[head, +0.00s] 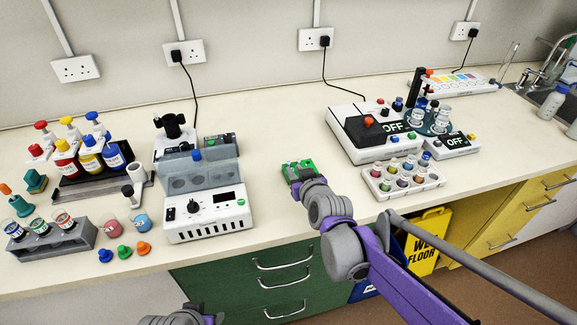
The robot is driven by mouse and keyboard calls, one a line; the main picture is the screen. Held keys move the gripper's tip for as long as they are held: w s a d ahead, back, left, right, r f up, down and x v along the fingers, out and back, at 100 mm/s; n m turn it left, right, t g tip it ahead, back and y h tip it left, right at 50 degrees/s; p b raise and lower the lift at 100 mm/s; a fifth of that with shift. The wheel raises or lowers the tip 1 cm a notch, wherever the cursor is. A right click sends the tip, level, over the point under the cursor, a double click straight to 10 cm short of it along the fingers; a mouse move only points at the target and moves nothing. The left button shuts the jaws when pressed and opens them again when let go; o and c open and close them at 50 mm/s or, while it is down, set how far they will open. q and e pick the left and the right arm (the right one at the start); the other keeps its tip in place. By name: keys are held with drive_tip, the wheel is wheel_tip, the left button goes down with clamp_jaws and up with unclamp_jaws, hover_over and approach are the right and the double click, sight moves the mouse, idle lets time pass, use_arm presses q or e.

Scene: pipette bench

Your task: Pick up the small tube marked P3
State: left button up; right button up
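I cannot read a P3 mark on anything in the head view. Several small tubes with coloured caps sit in a white rack (376,192) on the bench, right of centre. Their marks are too small to make out. My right gripper (298,171) is over the bench front, left of that rack and apart from it. It shows as a small green and grey end beyond the wrist, and its fingers are not clear. Only a grey and purple part of my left arm shows at the bottom edge; its gripper is not in view.
A white device with a dial (208,213) stands left of my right gripper. Devices reading OFF (345,148) stand behind the white rack. Bottles, a grey rack (75,244) and loose caps are at the left. Bench between the dial device and the OFF devices is mostly clear.

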sight(289, 162)
drive_tip(key=x, duration=0.5)
drive_tip(key=shift+w+r, duration=0.2)
clamp_jaws()
